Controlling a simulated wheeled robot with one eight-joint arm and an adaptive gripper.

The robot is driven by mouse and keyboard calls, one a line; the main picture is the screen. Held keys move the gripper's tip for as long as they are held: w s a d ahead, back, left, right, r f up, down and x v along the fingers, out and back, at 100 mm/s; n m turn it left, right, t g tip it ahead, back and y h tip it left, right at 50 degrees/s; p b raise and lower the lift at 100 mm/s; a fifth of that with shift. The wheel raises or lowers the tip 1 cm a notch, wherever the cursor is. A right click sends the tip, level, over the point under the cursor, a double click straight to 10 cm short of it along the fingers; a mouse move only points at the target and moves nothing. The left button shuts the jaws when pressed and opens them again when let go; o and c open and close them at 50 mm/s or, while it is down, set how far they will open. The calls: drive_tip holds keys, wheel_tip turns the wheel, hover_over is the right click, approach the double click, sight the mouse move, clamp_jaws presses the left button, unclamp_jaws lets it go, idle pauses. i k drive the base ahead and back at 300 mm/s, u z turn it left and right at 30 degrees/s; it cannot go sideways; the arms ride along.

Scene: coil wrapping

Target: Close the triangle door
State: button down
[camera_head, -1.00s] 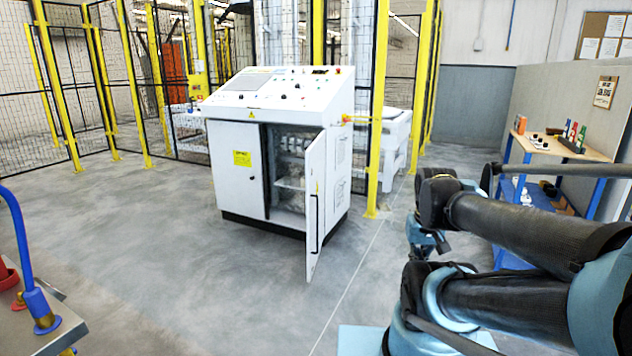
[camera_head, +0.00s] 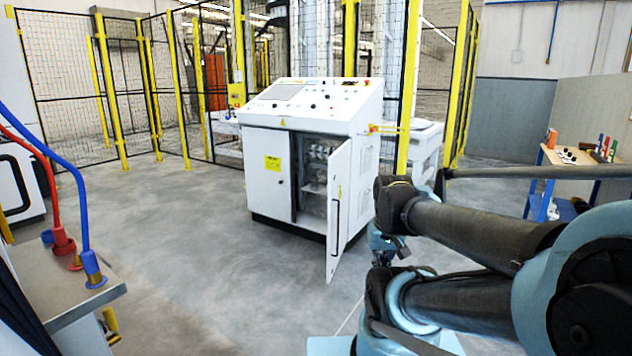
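A white control cabinet (camera_head: 266,172) with a sloped panel stands on the floor in the middle of the view. Its left door is shut and bears a yellow sign. Its right door (camera_head: 339,205) stands wide open toward me, with a dark vertical handle (camera_head: 335,215), showing shelves and parts inside (camera_head: 314,180). A small yellow triangle mark (camera_head: 283,123) sits above the doors. My gripper (camera_head: 390,252) hangs at the end of my folded arm, right of the open door in the picture and seemingly apart from it. My arm partly hides it, so its fingers are unclear.
A grey table (camera_head: 70,285) with red and blue cables stands at the near left. Yellow-posted mesh fencing (camera_head: 180,90) runs behind the cabinet. A wooden-topped workbench (camera_head: 570,158) stands at the right. The floor (camera_head: 200,240) left of and before the cabinet is clear.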

sight(338, 163)
drive_tip(key=u, duration=0.05)
drive_tip(key=i, duration=1)
